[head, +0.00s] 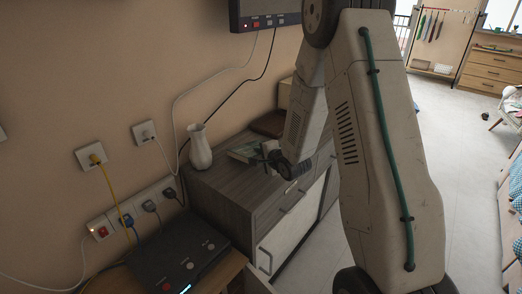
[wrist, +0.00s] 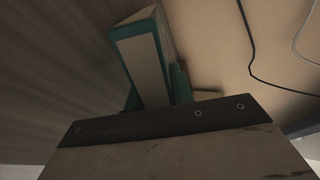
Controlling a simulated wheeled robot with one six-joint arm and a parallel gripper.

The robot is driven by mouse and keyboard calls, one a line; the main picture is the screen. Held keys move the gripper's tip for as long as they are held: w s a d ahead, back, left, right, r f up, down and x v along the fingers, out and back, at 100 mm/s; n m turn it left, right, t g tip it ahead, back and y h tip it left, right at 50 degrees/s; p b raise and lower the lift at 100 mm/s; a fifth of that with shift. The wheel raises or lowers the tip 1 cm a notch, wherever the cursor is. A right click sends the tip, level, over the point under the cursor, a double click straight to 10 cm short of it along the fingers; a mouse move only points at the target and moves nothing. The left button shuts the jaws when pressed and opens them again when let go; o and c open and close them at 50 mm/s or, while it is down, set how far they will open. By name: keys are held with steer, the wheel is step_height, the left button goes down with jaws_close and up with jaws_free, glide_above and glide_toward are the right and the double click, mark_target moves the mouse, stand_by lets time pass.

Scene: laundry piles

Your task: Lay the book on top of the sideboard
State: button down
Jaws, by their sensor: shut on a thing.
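The book (head: 243,151) has a green cover and lies low over the top of the grey wooden sideboard (head: 222,186). In the wrist view the book (wrist: 145,68) shows a teal cover and cream pages, reaching out beyond my gripper. My gripper (head: 270,157) is shut on the book at the sideboard's front side, partly hidden by my own wrist. I cannot tell whether the book touches the top. The wood of the sideboard (wrist: 60,65) fills the left of the wrist view.
A white vase (head: 200,148) stands near the sideboard's left rear edge. A brown flat object (head: 269,123) lies farther along the top. Cables hang down the wall behind. A black box (head: 180,262) sits on a small wooden table at the front left.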

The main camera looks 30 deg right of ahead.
steer(key=shift+f, duration=0.15)
steer(key=c, duration=1.1)
jaws_free()
steer(key=shift+s, duration=0.1)
steer(key=v, duration=0.7)
steer(key=shift+s, duration=0.25)
steer(key=shift+d, duration=0.1)
